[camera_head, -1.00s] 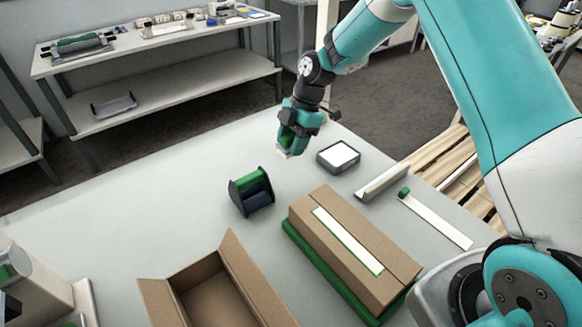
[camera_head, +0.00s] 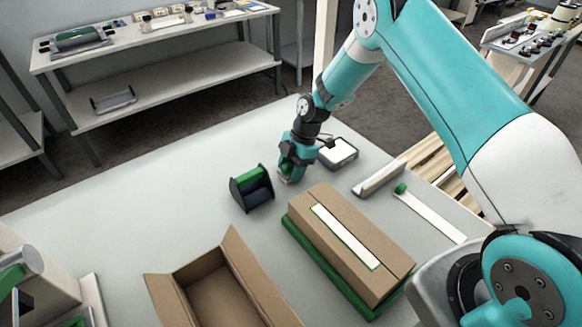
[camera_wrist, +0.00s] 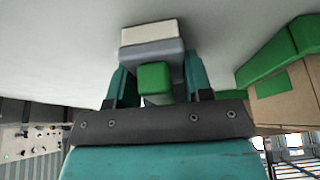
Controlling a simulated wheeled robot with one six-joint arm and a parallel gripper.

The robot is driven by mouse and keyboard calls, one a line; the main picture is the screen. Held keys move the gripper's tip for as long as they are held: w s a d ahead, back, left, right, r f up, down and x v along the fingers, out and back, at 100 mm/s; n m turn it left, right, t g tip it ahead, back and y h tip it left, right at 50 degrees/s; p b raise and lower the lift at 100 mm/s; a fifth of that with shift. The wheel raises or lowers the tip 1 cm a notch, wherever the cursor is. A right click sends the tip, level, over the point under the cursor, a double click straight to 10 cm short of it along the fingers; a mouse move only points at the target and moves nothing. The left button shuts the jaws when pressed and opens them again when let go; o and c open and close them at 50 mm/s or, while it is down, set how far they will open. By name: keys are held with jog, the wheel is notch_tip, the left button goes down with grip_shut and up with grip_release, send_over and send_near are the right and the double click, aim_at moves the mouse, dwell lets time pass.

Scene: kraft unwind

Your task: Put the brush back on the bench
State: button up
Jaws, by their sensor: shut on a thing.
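The brush (camera_wrist: 153,52) is between the fingers of my gripper (camera_wrist: 150,92) in the wrist view. It has a green handle block, a grey collar and pale bristles at the far end. In the head view my gripper (camera_head: 287,176) points down, low over the grey bench (camera_head: 130,205), and is shut on the brush. Little of the brush shows there. Its bristle end is at or just above the bench top; I cannot tell if it touches.
A black holder with a green roll (camera_head: 251,188) stands close left of my gripper. A grey device with a white top (camera_head: 338,152) is behind right. A closed carton (camera_head: 377,238) on a green base and an open carton (camera_head: 235,255) are nearer. Bench at left is clear.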

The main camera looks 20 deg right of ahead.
jog(key=o, duration=0.9)
jog(key=shift+c, duration=0.2)
jog(key=b+v, duration=0.3)
jog(key=v, duration=0.9)
jog(key=s+a+r+m, duration=0.2)
jog(key=s+a+r, duration=0.15)
jog(key=r, duration=0.25)
jog(key=s+a+r+m, duration=0.1)
jog(key=s+r+m, duration=0.2)
jog(key=s, duration=0.6)
jog(key=s+a+r+m+t, duration=0.1)
jog(key=s+r+m, duration=0.3)
jog(key=s, duration=0.6)
jog(key=s+a+r+m, duration=0.3)
jog(key=s+m, duration=0.2)
jog(key=s, duration=0.4)
jog(key=shift+s+r+m, duration=0.25)
jog(key=shift+s+m, duration=0.05)
jog(key=shift+s, duration=0.1)
jog(key=shift+a, duration=0.1)
